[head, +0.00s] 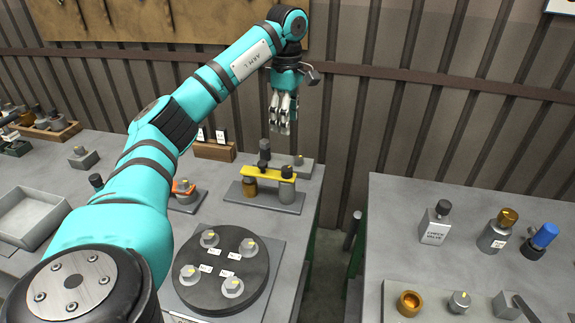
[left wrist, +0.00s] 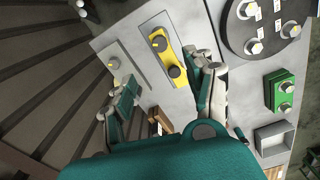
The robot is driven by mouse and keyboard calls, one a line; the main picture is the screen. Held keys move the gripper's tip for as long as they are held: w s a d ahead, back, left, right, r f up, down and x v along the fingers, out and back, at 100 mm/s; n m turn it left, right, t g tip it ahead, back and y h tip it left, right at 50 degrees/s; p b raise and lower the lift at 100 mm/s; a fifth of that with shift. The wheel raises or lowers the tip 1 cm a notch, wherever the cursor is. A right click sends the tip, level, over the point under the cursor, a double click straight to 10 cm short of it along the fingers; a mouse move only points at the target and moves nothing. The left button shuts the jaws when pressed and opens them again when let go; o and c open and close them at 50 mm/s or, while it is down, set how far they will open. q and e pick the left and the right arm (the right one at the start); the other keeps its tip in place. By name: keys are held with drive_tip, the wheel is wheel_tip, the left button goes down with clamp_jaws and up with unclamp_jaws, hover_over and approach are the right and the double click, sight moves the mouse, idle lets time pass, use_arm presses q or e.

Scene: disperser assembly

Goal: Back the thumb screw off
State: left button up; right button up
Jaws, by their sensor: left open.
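A yellow bar (head: 257,174) bridges a brass cylinder (head: 250,189) and a grey cylinder (head: 287,191) on a grey base plate. A black knobbed screw (head: 264,147) stands upright on the bar; it looks like the thumb screw. A dark cap (head: 287,171) tops the grey cylinder. In the left wrist view the yellow bar (left wrist: 168,57) lies between the spread fingers, with a dark round knob (left wrist: 175,71) on it. My left gripper (head: 283,118) is open and empty, pointing down, above and apart from the assembly; its fingers also show in the left wrist view (left wrist: 165,78).
A dark round turntable (head: 218,262) with several grey knobbed parts stands in front of the assembly. A grey block (head: 299,165) is behind it, a wooden box (head: 213,151) behind left. A gap separates this table from the right one (head: 460,190).

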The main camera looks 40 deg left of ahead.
use_arm(q)
approach(288, 169)
drive_tip(key=shift+s, duration=0.1)
wheel_tip(288, 169, down, 9)
drive_tip(key=shift+a+r+p, duration=0.1)
drive_tip(key=shift+p, duration=0.75)
drive_tip(key=shift+f, duration=0.35)
clamp_jaws()
use_arm(e)
drive_tip(key=shift+s+d+r, duration=0.25)
drive_tip(key=shift+s+r, duration=0.05)
drive_tip(key=shift+s, duration=0.2)
drive_tip(key=shift+s+d+r, duration=0.25)
drive_tip(key=shift+s+r, duration=0.05)
drive_tip(key=shift+s, duration=0.15)
